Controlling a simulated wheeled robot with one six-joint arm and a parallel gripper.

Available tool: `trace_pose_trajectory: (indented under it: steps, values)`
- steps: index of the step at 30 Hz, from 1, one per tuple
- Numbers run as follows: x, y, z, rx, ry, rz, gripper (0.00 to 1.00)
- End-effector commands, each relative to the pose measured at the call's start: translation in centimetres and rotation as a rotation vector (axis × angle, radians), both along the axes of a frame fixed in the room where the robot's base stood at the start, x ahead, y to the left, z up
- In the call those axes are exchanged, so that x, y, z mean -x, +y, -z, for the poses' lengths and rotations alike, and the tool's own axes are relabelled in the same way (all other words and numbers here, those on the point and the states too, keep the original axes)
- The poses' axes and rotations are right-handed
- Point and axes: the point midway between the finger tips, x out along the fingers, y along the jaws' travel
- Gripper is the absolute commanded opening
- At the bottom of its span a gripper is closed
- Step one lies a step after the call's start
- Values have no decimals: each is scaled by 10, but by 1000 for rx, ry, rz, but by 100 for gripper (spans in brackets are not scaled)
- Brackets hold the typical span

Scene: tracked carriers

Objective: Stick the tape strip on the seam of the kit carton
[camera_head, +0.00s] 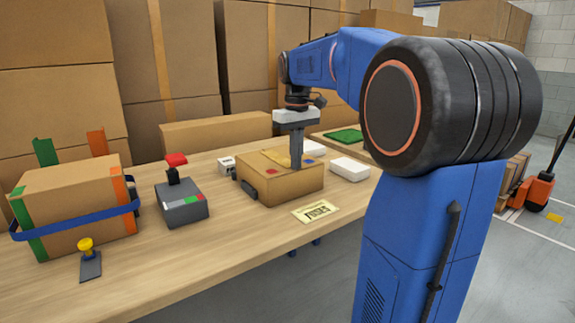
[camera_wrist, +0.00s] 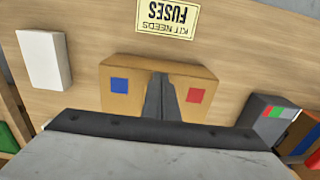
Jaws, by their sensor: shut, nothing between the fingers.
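The kit carton (camera_head: 283,188) is a brown box on the table, with a red square and a blue square on its top; it also shows in the wrist view (camera_wrist: 130,70). A yellowish-tan strip (camera_head: 275,157) lies on the carton top beside my gripper and looks like tape; I cannot tell whether it lies along the seam. My gripper (camera_head: 296,166) points down at the carton top, fingers together and empty. In the wrist view the fingers (camera_wrist: 161,78) are between the blue and red squares and hide the middle of the top. Whether the tips touch the carton is unclear.
A card reading "KIT NEEDS FUSES" (camera_head: 315,211) lies before the carton. A white box (camera_head: 349,169) stands right, a grey device with coloured squares (camera_head: 182,211) left. Further left are a yellow-knobbed stamp (camera_head: 89,262) and a blue-strapped carton (camera_head: 75,207). The front table is mostly clear.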

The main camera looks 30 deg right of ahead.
Motion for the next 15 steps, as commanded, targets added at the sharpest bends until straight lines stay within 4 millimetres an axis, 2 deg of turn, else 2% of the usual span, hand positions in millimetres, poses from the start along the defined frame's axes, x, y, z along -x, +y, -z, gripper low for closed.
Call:
trace_pose_trajectory:
  steps: [8, 15]
  values:
    - [6, 0, -1, 0, 0, 0, 0]
    - [6, 0, -16, 0, 0, 0, 0]
